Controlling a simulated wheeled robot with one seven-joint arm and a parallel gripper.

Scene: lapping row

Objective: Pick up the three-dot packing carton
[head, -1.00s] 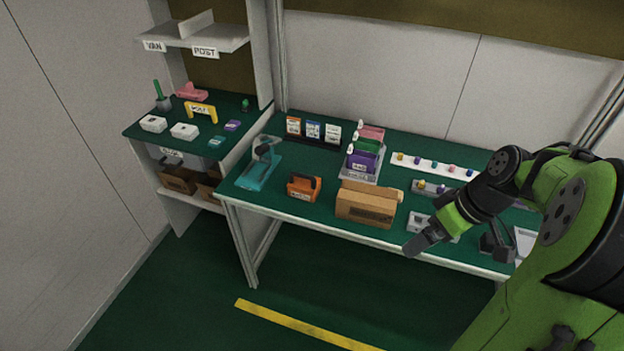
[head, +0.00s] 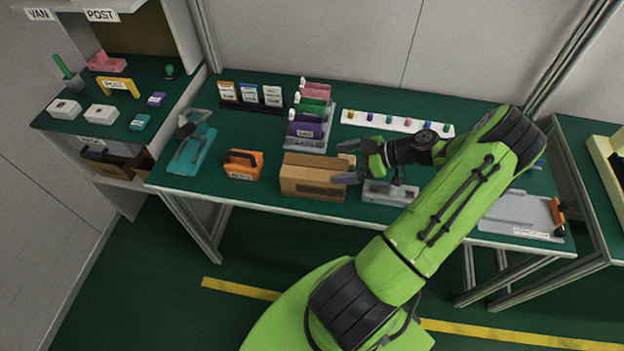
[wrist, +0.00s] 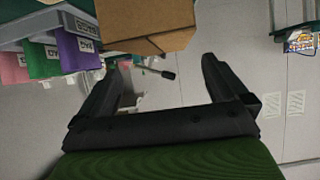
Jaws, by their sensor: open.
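A brown cardboard carton (head: 312,180) stands on the green bench near its front edge, with a dark label on its front. I cannot make out any dots on it. My gripper (head: 346,161) is open just right of the carton, its fingers pointing left toward it; I cannot tell whether they touch. In the wrist view the carton (wrist: 150,18) shows at the top, beyond the open fingers (wrist: 163,65), and nothing is between them. Other brown cartons (head: 108,162) sit on the lower left shelf, partly hidden.
Left of the carton are an orange holder (head: 243,165) and a teal tool (head: 192,148). Behind it stands a rack of coloured packets (head: 308,125). A white strip with coloured knobs (head: 395,122) lies behind my gripper. A grey tray (head: 515,212) is at right.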

